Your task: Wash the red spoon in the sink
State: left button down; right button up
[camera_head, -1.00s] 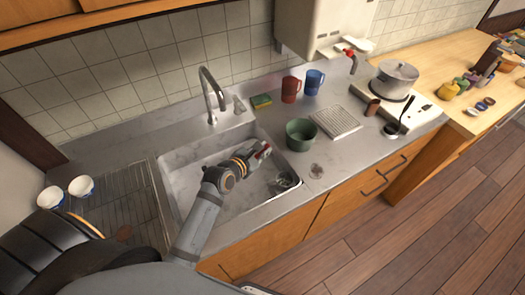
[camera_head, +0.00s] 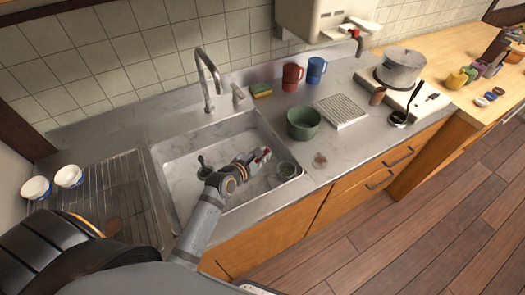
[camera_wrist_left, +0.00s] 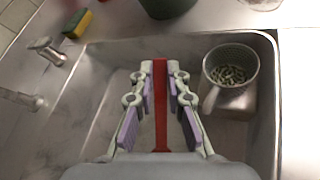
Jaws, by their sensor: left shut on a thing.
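My left gripper (camera_head: 262,158) is over the sink basin (camera_head: 180,165), its arm coming in from the front. In the left wrist view my left gripper (camera_wrist_left: 160,80) is shut on the red spoon (camera_wrist_left: 159,105), which shows as a narrow red strip between the pads. In the head view only a small red bit of the spoon (camera_head: 263,155) shows at the fingertips. Whether it touches the sink floor cannot be told. The faucet (camera_head: 208,75) stands behind the sink, left of the gripper; no water is visible. My right gripper is not in view.
A strainer (camera_wrist_left: 232,68) sits in the basin's right corner, close to the gripper. A sponge (camera_head: 261,90), red mug (camera_head: 292,77), blue mug (camera_head: 316,70) and green pot (camera_head: 303,123) stand around the sink. Bowls (camera_head: 68,176) are left.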

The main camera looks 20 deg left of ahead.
pick_arm(q)
notch_tip(320, 180, down, 7)
jog(key=b, duration=0.3)
jog(key=shift+r, duration=0.1)
dwell(0.5)
jog(key=shift+s+a+p, duration=0.45)
jog(key=shift+p, duration=0.05)
jog(key=shift+w+d, duration=0.1)
dwell(0.3)
